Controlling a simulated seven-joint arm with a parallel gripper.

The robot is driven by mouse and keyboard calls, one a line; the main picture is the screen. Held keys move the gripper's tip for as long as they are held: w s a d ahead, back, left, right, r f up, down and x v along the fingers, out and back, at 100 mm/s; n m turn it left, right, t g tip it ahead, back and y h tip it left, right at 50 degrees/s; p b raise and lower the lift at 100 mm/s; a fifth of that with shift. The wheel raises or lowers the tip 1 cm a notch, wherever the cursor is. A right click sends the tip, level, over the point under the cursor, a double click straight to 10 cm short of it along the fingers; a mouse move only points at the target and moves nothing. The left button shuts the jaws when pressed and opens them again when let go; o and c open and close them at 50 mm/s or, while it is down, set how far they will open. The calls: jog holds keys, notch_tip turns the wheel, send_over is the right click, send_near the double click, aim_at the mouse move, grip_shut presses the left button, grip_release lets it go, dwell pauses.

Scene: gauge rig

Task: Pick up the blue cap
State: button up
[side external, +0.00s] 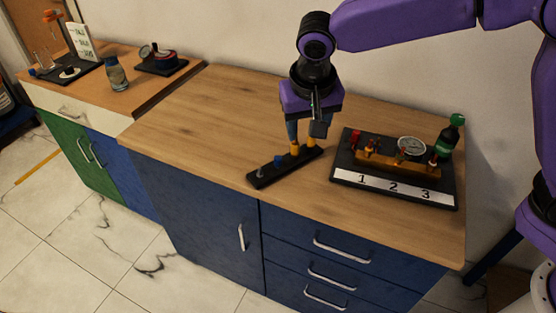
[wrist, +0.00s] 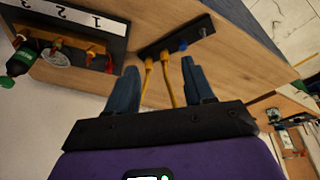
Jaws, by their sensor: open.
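A small blue cap (side external: 278,160) sits on a narrow black rack (side external: 268,178) on the wooden counter. It also shows in the wrist view (wrist: 183,46), to the right of the space between my fingers. My gripper (side external: 303,142) is open above the rack's far right part, to the right of the blue cap and apart from it. In the wrist view my two blue-grey fingers (wrist: 158,74) stand apart, with two slim yellow parts between them. I cannot tell whether these yellow parts belong to the rack or to my fingers. No cap is visibly held.
A grey piece (side external: 260,173) stands at the rack's near end. To the right are a black board (side external: 340,166) labelled 1, 2, 3 with a gauge (side external: 411,148), and a green bottle (side external: 447,138). The counter left of the rack is clear.

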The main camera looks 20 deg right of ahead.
aim_at(278, 158)
jog(key=w+a+f+m, duration=0.2)
jog(key=w+a+m, duration=0.2)
jog(key=w+a, duration=0.1)
jog(key=shift+t+h, duration=0.4)
jog(key=x, duration=1.7)
jog(key=shift+w+r, duration=0.1)
jog(key=shift+w, duration=0.25)
grip_shut()
